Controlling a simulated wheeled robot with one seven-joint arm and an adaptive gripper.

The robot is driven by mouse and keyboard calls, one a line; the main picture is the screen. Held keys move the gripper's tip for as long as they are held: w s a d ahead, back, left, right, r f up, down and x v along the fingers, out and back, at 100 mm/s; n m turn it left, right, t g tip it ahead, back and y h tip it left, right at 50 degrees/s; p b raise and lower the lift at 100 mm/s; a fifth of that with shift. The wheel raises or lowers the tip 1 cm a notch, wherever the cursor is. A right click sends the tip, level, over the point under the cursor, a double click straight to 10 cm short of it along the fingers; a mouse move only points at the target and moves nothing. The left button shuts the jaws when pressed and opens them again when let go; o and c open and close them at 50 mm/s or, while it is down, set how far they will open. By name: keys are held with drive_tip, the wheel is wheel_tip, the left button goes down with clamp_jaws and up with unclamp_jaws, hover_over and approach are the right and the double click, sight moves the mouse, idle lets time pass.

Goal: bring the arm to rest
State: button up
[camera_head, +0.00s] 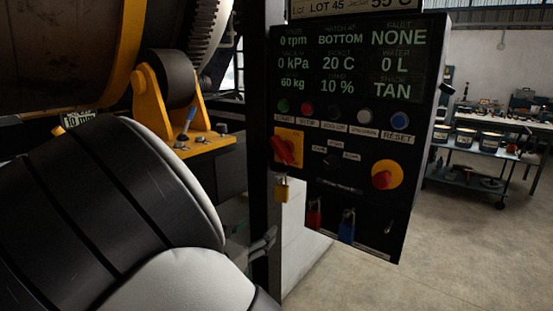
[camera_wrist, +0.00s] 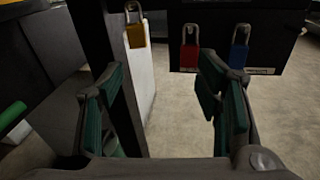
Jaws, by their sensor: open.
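My gripper (camera_wrist: 163,95) is open and empty in the wrist view, its two green-padded fingers spread apart. Bare floor and a pale wall show between them. A yellow padlock (camera_wrist: 135,28), a red padlock (camera_wrist: 190,47) and a blue padlock (camera_wrist: 239,48) hang above and beyond the fingers, apart from them as far as I can tell. In the head view my arm (camera_head: 110,210) fills the lower left, in front of the control panel's post. The gripper's fingers are mostly hidden there; a small grey part shows near the post.
The control panel (camera_head: 350,120) stands close by, with a red rotary switch (camera_head: 281,149) and a red stop button (camera_head: 382,179). A large drum (camera_head: 60,45) with a yellow roller bracket (camera_head: 200,142) is at the left. A cart (camera_head: 465,178) with tubs stands at the right. Open floor (camera_head: 430,260) lies lower right.

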drive_tip(key=s+d+r+m+g, duration=0.2)
drive_tip(key=s+d+m+g, duration=0.25)
drive_tip(key=d, duration=0.35)
drive_tip(key=s+d+r+m+g, duration=0.1)
drive_tip(key=s+d+m+g, duration=0.2)
drive_tip(key=d+m, duration=0.4)
drive_tip(key=s+d+r+m+g, duration=0.2)
drive_tip(key=s+d+m+g, duration=0.2)
drive_tip(key=d, duration=0.5)
drive_tip(key=s+r+m+y, duration=0.3)
drive_tip(key=s+m+y, duration=0.1)
drive_tip(key=s+m, duration=0.3)
drive_tip(key=s+r+m+t+y, duration=0.1)
drive_tip(key=s+r+m+y, duration=0.2)
drive_tip(key=s+m, duration=0.4)
drive_tip(key=s+y, duration=0.1)
drive_tip(key=s, duration=0.4)
drive_tip(key=shift+d, duration=0.25)
drive_tip(key=shift+r, duration=0.1)
